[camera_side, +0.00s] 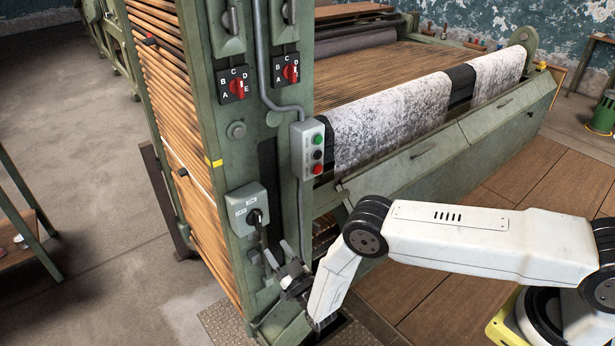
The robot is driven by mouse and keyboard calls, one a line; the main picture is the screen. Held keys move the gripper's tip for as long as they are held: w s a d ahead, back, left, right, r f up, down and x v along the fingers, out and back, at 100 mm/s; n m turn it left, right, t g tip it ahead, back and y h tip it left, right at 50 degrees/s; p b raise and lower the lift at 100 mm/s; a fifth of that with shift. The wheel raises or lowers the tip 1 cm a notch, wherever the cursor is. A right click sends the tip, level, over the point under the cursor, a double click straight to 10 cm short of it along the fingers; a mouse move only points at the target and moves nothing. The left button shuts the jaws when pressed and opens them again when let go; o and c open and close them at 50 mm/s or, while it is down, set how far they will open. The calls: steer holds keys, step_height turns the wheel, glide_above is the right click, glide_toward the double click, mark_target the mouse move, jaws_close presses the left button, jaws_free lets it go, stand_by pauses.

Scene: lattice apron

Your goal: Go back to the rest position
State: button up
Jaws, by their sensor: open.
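My gripper (275,256) is low at the front of the green machine post, at the end of my white arm. Its dark, small fingers point up and left, just below a grey switch box (241,203) with a black handle. The fingers are open, and I see nothing held between them. I cannot tell whether a finger touches the handle or the post.
Two red rotary selectors (291,72) (237,87) and a push-button box (312,148) with green, black and red buttons are on the green post (216,128). The wooden floor (535,187) at right has free room.

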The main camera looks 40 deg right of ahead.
steer(key=w+d+f+m+g+h, duration=0.2)
steer(key=w+d+f+m+g, duration=0.4)
steer(key=w+d+g, duration=0.4)
steer(key=s+d+r+n+g+y, duration=0.1)
steer(key=s+r+g, duration=0.3)
steer(key=r, duration=0.5)
steer(key=s+r+n+g+y, duration=0.1)
steer(key=s+r+n, duration=0.1)
steer(key=s+r, duration=0.45)
steer(key=s+d+r+n+g, duration=0.1)
steer(key=s+r, duration=0.4)
steer(key=s, duration=0.6)
steer(key=s+d+r+n+g, duration=0.2)
steer(key=s+d+r+g, duration=0.2)
steer(key=s, duration=0.8)
steer(key=v, duration=0.2)
steer(key=shift+r, duration=0.35)
